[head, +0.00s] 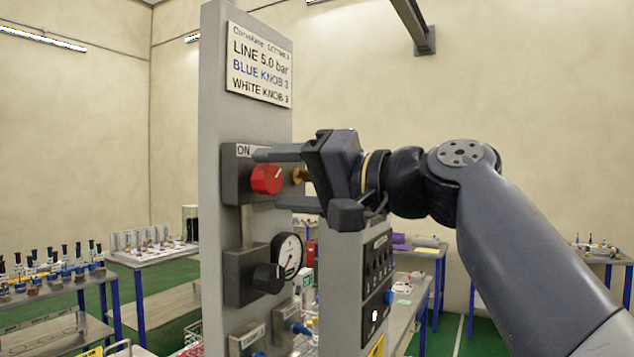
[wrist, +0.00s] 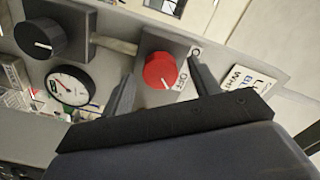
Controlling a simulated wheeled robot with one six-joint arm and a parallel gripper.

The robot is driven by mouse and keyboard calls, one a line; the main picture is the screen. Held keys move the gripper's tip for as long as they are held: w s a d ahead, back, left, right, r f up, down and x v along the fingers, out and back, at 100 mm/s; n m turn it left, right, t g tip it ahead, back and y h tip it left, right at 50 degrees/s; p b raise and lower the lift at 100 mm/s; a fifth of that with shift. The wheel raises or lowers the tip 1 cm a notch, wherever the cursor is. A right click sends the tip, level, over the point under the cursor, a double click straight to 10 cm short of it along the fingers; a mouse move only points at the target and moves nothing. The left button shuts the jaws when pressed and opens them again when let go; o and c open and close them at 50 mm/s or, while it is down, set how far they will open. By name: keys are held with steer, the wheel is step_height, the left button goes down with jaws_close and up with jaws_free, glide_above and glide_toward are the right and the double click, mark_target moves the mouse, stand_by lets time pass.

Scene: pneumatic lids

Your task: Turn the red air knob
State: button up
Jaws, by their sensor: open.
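The red air knob (head: 266,179) sits on a grey block near the top of the panel post, under a small "ON" label. It carries a white pointer line. My gripper (head: 272,178) is open in front of the panel, one finger level with the knob's top and the other below it. In the wrist view the red knob (wrist: 160,70) shows between the two open fingers (wrist: 160,88), beyond their tips.
A black knob (head: 268,278) and a round gauge (head: 287,256) sit lower on the post. A sign (head: 259,64) is fixed above. A brass fitting (head: 299,175) sticks out beside the red knob's block. A grey control box (head: 345,290) stands close on the right.

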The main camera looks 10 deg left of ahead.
steer(key=b+v, duration=0.2)
steer(key=v, duration=0.8)
steer(key=shift+f, duration=0.1)
steer(key=shift+a, duration=0.1)
steer(key=p+x, duration=0.2)
steer(key=x, duration=0.8)
steer(key=shift+w+a+p, duration=0.15)
steer(key=shift+a+p, duration=0.15)
stand_by(0.4)
